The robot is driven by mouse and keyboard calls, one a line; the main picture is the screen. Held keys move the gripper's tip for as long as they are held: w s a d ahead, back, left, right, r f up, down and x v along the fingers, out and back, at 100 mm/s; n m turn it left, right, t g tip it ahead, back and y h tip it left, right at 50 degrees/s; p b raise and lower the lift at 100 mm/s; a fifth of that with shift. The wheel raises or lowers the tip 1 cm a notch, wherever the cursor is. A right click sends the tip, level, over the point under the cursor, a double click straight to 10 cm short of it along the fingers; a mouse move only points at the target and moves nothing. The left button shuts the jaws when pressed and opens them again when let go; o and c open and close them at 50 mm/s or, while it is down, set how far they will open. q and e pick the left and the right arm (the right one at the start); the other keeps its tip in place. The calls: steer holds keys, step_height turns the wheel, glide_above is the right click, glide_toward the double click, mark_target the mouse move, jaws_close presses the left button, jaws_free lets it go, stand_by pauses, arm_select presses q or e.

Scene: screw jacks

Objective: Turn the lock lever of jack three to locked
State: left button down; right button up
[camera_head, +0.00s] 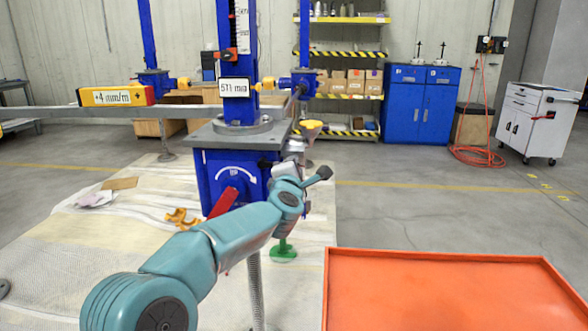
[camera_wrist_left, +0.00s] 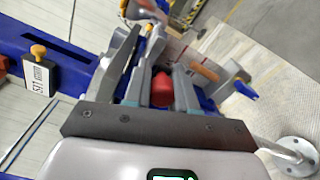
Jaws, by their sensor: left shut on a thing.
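A blue jack (camera_head: 238,165) stands upright in the middle of the head view, with a grey plate on top and a white arc scale on its front. A red lever (camera_head: 222,203) slants at its lower front, just left of my wrist. My left arm reaches from the bottom left to the jack's right side, and its fingertips are mostly hidden there. In the left wrist view, my left gripper (camera_wrist_left: 162,88) is shut on a red part (camera_wrist_left: 162,92), apparently the lock lever's grip. The far end of that part is hidden. My right gripper is not in view.
An empty orange tray (camera_head: 430,256) fills the lower right. Orange clips (camera_head: 182,217) lie on the mat left of the jack. A green-footed post (camera_head: 283,250) stands close by my wrist.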

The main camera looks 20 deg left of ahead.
arm_select(q)
steer(key=c, duration=1)
jaws_free()
steer(key=shift+f, duration=0.15)
steer(key=shift+s, duration=0.1)
steer(key=shift+s+d, duration=0.1)
steer(key=shift+s, duration=0.2)
steer(key=b+v, duration=0.1)
steer(key=v, duration=1.4)
steer(key=shift+s+b, duration=0.25)
steer(key=shift+b, duration=0.1)
steer(key=shift+s, duration=0.1)
